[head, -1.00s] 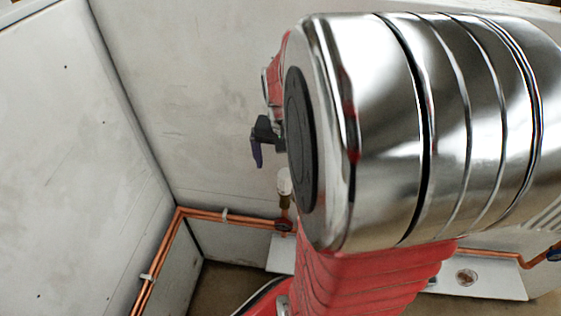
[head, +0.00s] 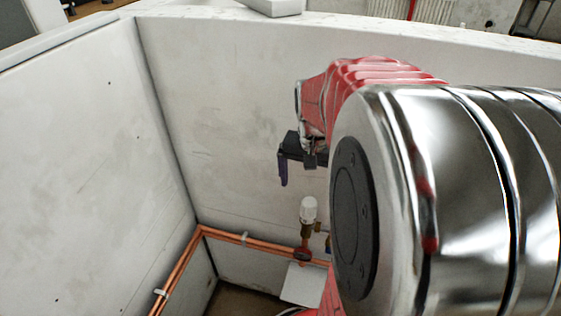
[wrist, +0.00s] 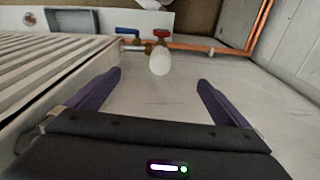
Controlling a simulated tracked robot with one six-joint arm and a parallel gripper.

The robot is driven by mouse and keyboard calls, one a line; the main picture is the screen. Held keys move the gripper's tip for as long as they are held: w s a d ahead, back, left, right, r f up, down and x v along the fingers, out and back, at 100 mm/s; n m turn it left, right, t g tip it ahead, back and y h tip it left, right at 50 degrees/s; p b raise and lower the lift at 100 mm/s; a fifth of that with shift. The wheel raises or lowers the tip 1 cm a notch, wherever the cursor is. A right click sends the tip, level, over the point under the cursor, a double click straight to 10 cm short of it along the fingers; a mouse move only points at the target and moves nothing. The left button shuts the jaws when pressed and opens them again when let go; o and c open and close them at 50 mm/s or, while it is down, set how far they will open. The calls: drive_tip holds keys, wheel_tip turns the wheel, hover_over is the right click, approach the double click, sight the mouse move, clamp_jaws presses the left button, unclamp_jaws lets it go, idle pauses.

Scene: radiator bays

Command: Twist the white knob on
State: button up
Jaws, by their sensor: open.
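The white knob (head: 308,209) stands upright on a brass valve body (head: 306,229) near the back wall, above the copper pipe. In the wrist view the white knob (wrist: 160,61) lies beyond the fingertips, roughly midway between them. My gripper (wrist: 160,78) is open and empty, its two purple fingers apart. In the head view my gripper (head: 283,183) is above and slightly left of the knob, apart from it. One finger and part of the arm are hidden there by my own silver joint.
Copper pipe (head: 270,244) runs along the wall and down the left corner. A red handle (wrist: 161,34) and a blue handle (wrist: 127,31) sit by the knob. A ribbed radiator (wrist: 45,75) stands at left in the wrist view. Bare wall (head: 230,110) surrounds the gripper.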

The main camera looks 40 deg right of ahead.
drive_tip(key=shift+r, duration=0.15)
drive_tip(key=shift+c, duration=0.5)
drive_tip(key=shift+a+r, duration=0.1)
drive_tip(key=shift+a, duration=0.05)
drive_tip(key=shift+c, duration=0.9)
drive_tip(key=a+r+n, duration=0.1)
drive_tip(key=a, duration=0.2)
drive_tip(key=a+r+n+t, duration=0.1)
drive_tip(key=a+r+n, duration=0.1)
drive_tip(key=a, duration=0.2)
drive_tip(key=a+r+n+t, duration=0.1)
drive_tip(key=a+n, duration=0.1)
drive_tip(key=a, duration=0.2)
drive_tip(key=shift+w+a+r, duration=0.15)
drive_tip(key=shift+w+a, duration=0.05)
drive_tip(key=c, duration=0.8)
drive_tip(key=shift+s+a+r+n+t+y, duration=0.2)
drive_tip(key=shift+s+a+r+n+t, duration=0.5)
drive_tip(key=shift+a, duration=1.3)
drive_tip(key=shift+s+a+r+n+t+y, duration=0.1)
drive_tip(key=shift+s+a+n+t+y, duration=0.15)
drive_tip(key=shift+s+a+n, duration=0.95)
drive_tip(key=shift+s+a+r+n+t+y, duration=0.15)
drive_tip(key=shift+s+a+r+n+t, duration=0.25)
drive_tip(key=shift+a+n, duration=1.6)
drive_tip(key=shift+c, duration=0.2)
drive_tip(key=shift+w+a+m, duration=0.1)
drive_tip(key=shift+a+m, duration=0.65)
drive_tip(key=shift+m, duration=0.05)
drive_tip(key=shift+c, duration=0.2)
